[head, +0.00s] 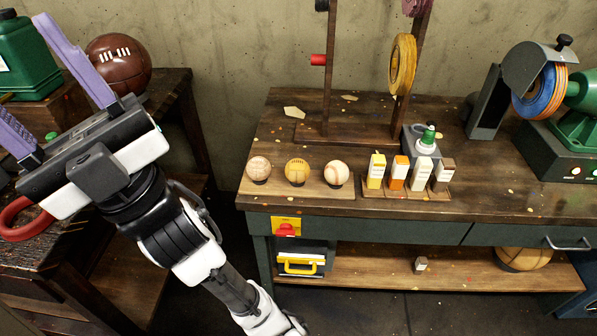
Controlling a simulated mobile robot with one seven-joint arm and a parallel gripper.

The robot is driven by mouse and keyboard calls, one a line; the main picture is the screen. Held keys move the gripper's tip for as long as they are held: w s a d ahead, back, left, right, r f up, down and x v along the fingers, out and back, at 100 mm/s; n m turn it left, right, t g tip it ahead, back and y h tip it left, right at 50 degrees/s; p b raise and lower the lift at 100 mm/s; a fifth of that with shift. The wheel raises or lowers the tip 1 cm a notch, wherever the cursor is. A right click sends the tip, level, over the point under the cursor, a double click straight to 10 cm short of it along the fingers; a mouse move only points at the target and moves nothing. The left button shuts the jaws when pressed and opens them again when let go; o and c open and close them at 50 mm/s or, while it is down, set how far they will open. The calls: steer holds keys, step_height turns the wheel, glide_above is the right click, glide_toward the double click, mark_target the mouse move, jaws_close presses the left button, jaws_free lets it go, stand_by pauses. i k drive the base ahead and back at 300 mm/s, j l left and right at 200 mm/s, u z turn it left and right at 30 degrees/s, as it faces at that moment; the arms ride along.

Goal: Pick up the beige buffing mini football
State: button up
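Three small balls sit in a row on dark stands on a wooden board at the left front of the workbench. The left ball (258,168) is pinkish beige with a seam pattern. The middle ball (297,171) is yellow with dark marks. The right ball (336,173) is cream with stitching like a baseball. The left one best matches the beige mini football, but its markings are too small to be sure. My gripper (22,68) is at the upper left, its purple fingers wide apart and empty, well left of the balls. One fingertip is cut off by the picture edge.
The workbench (470,206) holds several small bottles (397,172), a wooden rack (326,90) with a yellow roll (402,65), and a green grinder (580,125). A large brown football (118,63) and green can (24,60) stand behind my gripper. Space above the small balls is clear.

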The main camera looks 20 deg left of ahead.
mark_target(297, 170)
steer(key=i+l, duration=0.25)
steer(key=i+l+u, duration=0.1)
steer(key=i+l, duration=0.15)
steer(key=l, duration=0.2)
steer(key=i+l, duration=0.25)
steer(key=l, duration=0.15)
steer(key=i+l+u, duration=0.1)
steer(key=i+l, duration=0.15)
steer(key=u, duration=0.35)
steer(key=i+u, duration=0.15)
steer(key=u, duration=0.55)
steer(key=i+l, duration=0.1)
steer(key=i, duration=0.2)
